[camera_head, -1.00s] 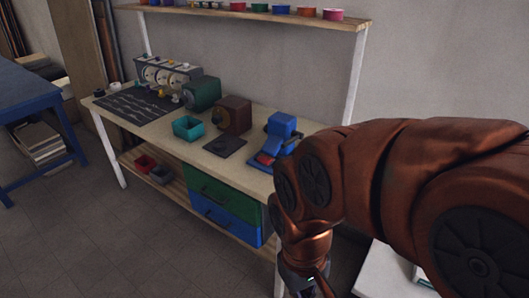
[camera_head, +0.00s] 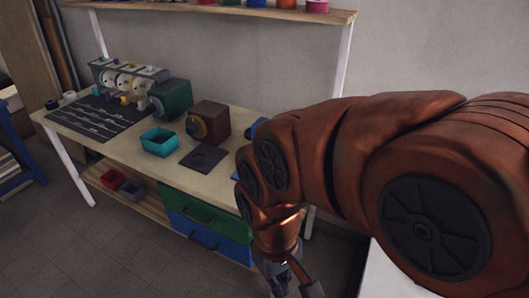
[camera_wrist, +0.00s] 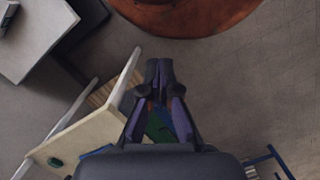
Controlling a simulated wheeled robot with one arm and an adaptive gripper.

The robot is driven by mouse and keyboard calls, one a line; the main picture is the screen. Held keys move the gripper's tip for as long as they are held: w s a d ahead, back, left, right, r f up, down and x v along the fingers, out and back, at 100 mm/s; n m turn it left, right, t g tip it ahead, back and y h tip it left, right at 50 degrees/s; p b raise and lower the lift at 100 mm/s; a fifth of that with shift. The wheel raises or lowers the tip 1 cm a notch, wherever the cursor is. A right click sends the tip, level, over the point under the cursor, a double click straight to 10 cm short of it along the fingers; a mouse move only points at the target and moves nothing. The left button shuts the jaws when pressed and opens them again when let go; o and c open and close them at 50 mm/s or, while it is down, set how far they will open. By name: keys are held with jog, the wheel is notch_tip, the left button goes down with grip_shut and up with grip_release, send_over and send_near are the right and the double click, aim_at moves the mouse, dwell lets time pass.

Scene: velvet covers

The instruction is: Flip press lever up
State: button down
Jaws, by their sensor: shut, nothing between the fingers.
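The blue press (camera_head: 258,127) stands at the right end of the workbench in the head view. My arm hides most of it, and I cannot see its lever. My gripper (camera_head: 292,284) hangs low in front of the bench, at the bottom edge of the head view, well apart from the press. In the wrist view my gripper (camera_wrist: 159,66) has its fingers together and empty.
The workbench (camera_head: 110,149) also carries a teal bin (camera_head: 159,142), a brown machine (camera_head: 209,122), a green machine (camera_head: 171,100) and a row of dials. Green and blue drawers (camera_head: 205,222) sit below. Floor in front is clear.

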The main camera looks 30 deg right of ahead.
dwell(0.3)
jog(key=w+a+f+m+y+b, duration=0.2)
jog(key=w+a+f+m+y, duration=0.15)
jog(key=w+m+y, duration=0.4)
jog(key=w+d+m+t+y, duration=0.2)
jog(key=w+m, duration=0.2)
jog(key=w, duration=0.2)
jog(key=w+d+m+t+y, duration=0.1)
jog(key=w+d+m, duration=0.25)
jog(key=w, duration=0.35)
jog(key=w+d+f+m+t+b, duration=0.1)
jog(key=d+m+t, duration=0.3)
jog(key=d, duration=0.5)
jog(key=w+d+f+m+t+h, duration=0.1)
jog(key=w+d+f+m+t, duration=0.3)
jog(key=d+m, duration=0.3)
jog(key=w+d+f+m+t+h+b, duration=0.1)
jog(key=w+d+f+m+t, duration=0.1)
jog(key=d, duration=0.9)
jog(key=shift+w+d+f+m+t+b, duration=0.2)
jog(key=shift+w+m+t, duration=0.1)
jog(key=shift+m+t, duration=0.5)
jog(key=shift+w+d+f+m+t+b, duration=0.15)
jog(key=shift+w+f+m+t, duration=0.1)
jog(key=shift+m+t, duration=0.5)
jog(key=shift+a, duration=0.1)
